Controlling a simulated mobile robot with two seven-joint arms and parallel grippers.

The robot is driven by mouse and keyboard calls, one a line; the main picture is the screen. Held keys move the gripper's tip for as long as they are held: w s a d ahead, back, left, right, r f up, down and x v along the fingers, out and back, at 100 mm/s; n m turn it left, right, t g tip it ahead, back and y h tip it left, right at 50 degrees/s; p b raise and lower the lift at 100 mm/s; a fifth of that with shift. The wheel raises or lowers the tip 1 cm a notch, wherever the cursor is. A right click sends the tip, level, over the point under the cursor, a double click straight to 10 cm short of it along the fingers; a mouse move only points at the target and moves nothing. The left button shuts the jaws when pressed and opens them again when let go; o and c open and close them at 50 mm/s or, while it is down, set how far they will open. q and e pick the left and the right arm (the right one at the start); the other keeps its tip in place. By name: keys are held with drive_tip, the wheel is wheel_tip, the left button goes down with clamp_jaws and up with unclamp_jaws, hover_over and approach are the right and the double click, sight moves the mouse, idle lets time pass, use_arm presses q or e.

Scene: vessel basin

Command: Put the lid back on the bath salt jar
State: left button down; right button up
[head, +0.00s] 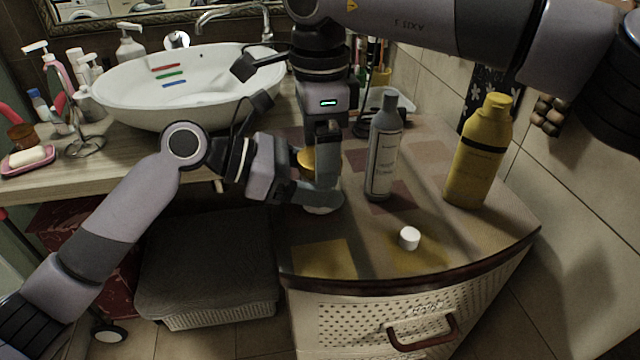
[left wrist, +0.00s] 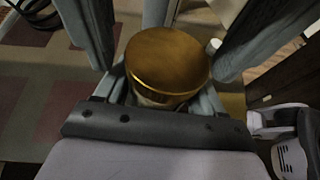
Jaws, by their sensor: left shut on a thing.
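The gold lid (head: 306,158) sits over the bath salt jar (head: 322,209), whose pale base shows on the cabinet top. The lid (left wrist: 167,62) looks level in the left wrist view, with a band of the jar (left wrist: 158,99) just below it; the exact fit at the rim is hidden. My left gripper (head: 318,193) comes in low from the left and is shut on the jar's body. My right gripper (head: 322,163) points down over the jar. Its fingers stand wide on either side of the lid in the left wrist view, seemingly apart from it.
A grey bottle (head: 384,150) stands close right of the jar, with a yellow bottle (head: 479,155) farther right. A small white cap (head: 409,238) lies nearer the front edge. A white basin (head: 190,88) is behind left. The cabinet's front left is clear.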

drive_tip(key=c, duration=1.1)
drive_tip(key=shift+m, duration=1.6)
drive_tip(key=o, duration=1.2)
drive_tip(key=shift+c, duration=0.2)
drive_tip(key=shift+r, duration=0.1)
drive_tip(key=shift+r, duration=2.15)
drive_tip(key=shift+c, duration=0.3)
